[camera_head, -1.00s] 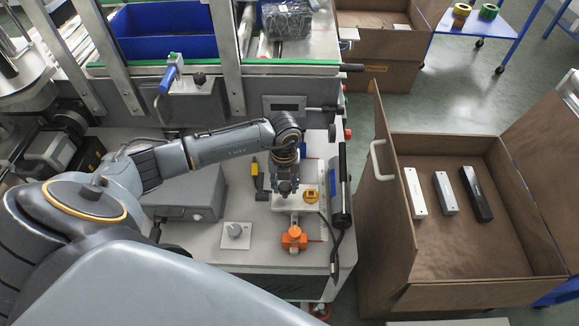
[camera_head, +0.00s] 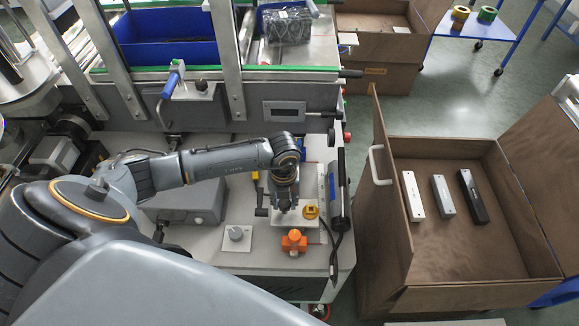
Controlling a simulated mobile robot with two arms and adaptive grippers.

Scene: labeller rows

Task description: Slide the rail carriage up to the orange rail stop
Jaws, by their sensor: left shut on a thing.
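The rail carriage (camera_head: 311,224) is a pale plate with a round yellow part (camera_head: 311,212) on its right side. It lies on the bench top, right of the picture's middle line. The orange rail stop (camera_head: 294,241) sits right at the carriage's near edge. From this angle I cannot tell whether they touch or a small gap remains. My left gripper (camera_head: 285,207) points down over the carriage and is shut on a part of it, which the gripper hides. The rail is mostly hidden under the carriage. My right gripper is not in view.
A grey bar-shaped device (camera_head: 340,190) with a cable is at the bench's right edge. An open brown crate (camera_head: 460,248) holding three bars stands beyond on the right.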

